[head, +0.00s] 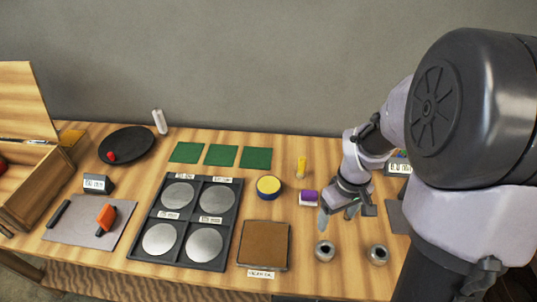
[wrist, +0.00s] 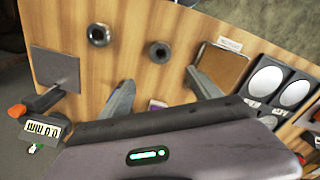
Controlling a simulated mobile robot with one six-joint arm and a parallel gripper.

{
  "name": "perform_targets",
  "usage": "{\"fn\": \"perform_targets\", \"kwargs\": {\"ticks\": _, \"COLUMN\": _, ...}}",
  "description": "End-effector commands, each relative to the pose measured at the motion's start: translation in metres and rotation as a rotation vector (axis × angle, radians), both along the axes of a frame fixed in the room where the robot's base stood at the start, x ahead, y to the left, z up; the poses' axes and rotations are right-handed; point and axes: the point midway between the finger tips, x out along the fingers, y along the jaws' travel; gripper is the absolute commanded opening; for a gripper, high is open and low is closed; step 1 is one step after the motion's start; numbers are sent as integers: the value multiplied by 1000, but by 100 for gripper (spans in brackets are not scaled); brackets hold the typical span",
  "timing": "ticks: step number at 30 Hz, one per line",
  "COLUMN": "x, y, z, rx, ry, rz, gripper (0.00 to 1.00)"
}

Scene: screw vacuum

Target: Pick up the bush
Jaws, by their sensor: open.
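Two short grey metal rings with dark centre holes stand on the wooden table, and either could be the bush: the left ring (head: 325,250) and the right ring (head: 377,255) in the head view. In the wrist view the same two show near the top, one ring (wrist: 98,35) at the left and one ring (wrist: 159,52) near the middle. My gripper (head: 345,212) is open and empty above the table, on the back side of the rings. In the wrist view its two grey fingers (wrist: 160,90) are spread apart, with bare wood between them; both rings lie beyond the fingertips, untouched.
A brown pad (head: 263,245) and a black tray (head: 229,222) with metal discs lie left of the rings. A purple-and-white block (head: 308,198) and a yellow item (head: 301,167) stand behind.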

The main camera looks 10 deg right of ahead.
Motion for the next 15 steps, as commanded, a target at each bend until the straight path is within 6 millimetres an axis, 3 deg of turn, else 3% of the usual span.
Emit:
{"fn": "perform_targets", "kwargs": {"ticks": 5, "x": -1, "y": -6, "z": -38, "rx": 2, "ry": 27, "rz": 34, "gripper": 73}}
{"fn": "perform_targets", "kwargs": {"ticks": 12, "x": -1, "y": -6, "z": -111, "rx": 3, "ry": 27, "rz": 33, "gripper": 73}}
{"fn": "perform_targets", "kwargs": {"ticks": 15, "x": -1, "y": -6, "z": -128, "rx": 2, "ry": 26, "rz": 32, "gripper": 73}}
